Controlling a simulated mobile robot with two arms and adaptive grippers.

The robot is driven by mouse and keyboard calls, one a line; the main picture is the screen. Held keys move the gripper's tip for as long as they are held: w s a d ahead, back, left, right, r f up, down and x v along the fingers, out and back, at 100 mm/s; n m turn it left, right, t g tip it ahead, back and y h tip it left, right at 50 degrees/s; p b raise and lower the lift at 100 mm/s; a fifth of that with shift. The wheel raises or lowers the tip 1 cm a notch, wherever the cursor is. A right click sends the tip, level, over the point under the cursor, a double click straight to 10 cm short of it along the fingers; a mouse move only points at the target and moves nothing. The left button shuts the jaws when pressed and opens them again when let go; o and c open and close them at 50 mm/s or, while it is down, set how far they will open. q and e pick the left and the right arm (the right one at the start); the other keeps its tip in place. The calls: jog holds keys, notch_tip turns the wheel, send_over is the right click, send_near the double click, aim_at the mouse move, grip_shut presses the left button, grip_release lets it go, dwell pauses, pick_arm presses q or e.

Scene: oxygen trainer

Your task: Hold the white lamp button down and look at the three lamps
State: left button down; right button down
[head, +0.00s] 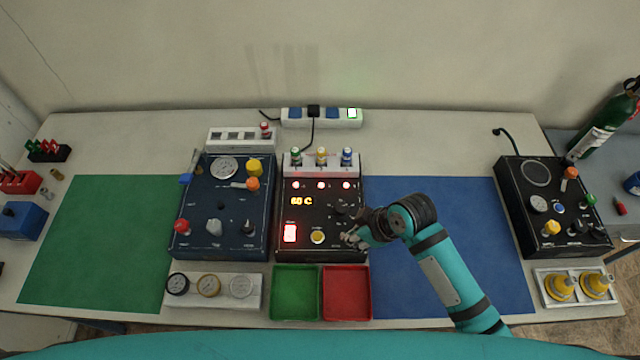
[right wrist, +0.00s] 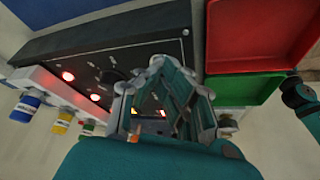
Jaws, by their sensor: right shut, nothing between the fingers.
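The black trainer box (head: 300,212) stands mid-table. I cannot tell whether the fingertips touch the panel. My left gripper is not in view.
A green tray (head: 295,317) and red tray (head: 346,317) sit in front. A blue trainer box (head: 205,200) stands left; the blue mat (head: 500,260) is mostly clear.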

dwell(0.4)
notch_tip(320, 180, up, 3)
jog(key=p, duration=0.2)
jog(key=shift+f+p, duration=0.1)
jog(key=shift+p, duration=0.2)
jog(key=shift+r, duration=2.1)
